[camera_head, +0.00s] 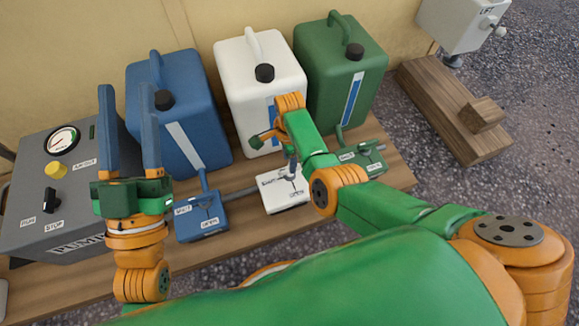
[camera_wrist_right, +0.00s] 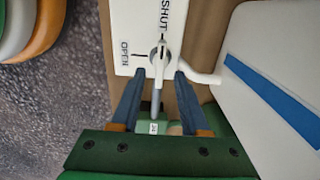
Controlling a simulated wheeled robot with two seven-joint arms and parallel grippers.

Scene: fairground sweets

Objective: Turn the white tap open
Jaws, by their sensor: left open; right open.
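The white tap (camera_head: 283,196) is a white box with SHUT and OPEN marks, in front of the white canister (camera_head: 262,90). It also fills the top of the right wrist view (camera_wrist_right: 137,20). Its grey lever (camera_wrist_right: 158,62) runs along the line of the SHUT mark, away from the OPEN mark at the side. My right gripper (camera_wrist_right: 158,80) is open, with one finger on each side of the lever; whether they touch it I cannot tell. In the head view my right arm largely hides that gripper. My left gripper (camera_head: 128,92) is open and empty, fingers upward.
A blue tap (camera_head: 201,222) and a green tap (camera_head: 372,160) flank the white one, with blue (camera_head: 185,100) and green (camera_head: 335,75) canisters behind. A grey pump box (camera_head: 60,190) stands left. A LIFT box (camera_head: 460,25) and wooden beam (camera_head: 440,100) are right.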

